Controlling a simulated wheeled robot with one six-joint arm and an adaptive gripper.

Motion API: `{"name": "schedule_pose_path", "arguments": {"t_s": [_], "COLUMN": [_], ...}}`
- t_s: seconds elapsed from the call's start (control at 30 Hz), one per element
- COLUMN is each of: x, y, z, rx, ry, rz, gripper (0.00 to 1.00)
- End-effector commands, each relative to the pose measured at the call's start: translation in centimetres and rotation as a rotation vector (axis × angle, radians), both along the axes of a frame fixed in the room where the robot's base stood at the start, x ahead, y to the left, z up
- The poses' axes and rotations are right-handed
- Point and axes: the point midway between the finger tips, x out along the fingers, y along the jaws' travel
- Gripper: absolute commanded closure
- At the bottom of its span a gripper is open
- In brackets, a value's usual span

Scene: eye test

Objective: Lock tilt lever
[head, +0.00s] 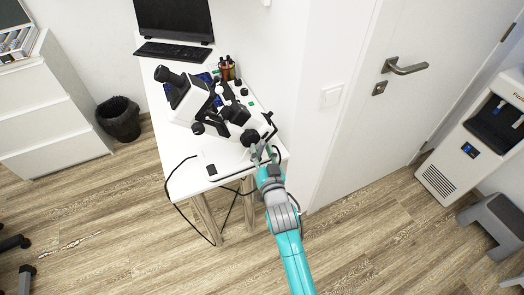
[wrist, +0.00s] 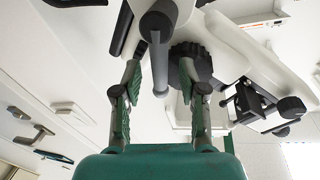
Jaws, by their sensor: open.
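A white and black eye-test instrument (head: 208,104) stands on a white table. My gripper (head: 263,153) is at the near right end of this instrument. In the wrist view my gripper (wrist: 159,82) is open, with one green-padded finger on each side of a dark grey rod (wrist: 158,52) with a rounded end. The rod looks like a lever, but I cannot tell for certain that it is the tilt lever. A black ribbed knob (wrist: 190,62) sits just right of the rod, partly behind the right finger. Contact between fingers and rod is not clear.
The white table (head: 187,183) also bears a keyboard (head: 173,54), a monitor (head: 173,16) and a pen holder (head: 227,68). A black cable (head: 176,207) hangs off its near side. A wall and a door (head: 370,130) stand close on the right. The floor in front is clear.

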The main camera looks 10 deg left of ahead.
Motion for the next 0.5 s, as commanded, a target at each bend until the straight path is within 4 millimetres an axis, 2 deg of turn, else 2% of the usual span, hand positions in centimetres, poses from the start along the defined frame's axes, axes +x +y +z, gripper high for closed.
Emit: {"name": "schedule_pose_path", "arguments": {"t_s": [0.27, 0.43, 0.5], "x": [0.09, 0.08, 0.08], "y": [0.02, 0.02, 0.02], "z": [-0.06, -0.06, -0.06], "rx": [0.000, 0.000, 0.000], "ry": [0.001, 0.001, 0.001], "rz": [0.000, 0.000, 0.000], "gripper": [0.58, 1.00, 1.00]}}
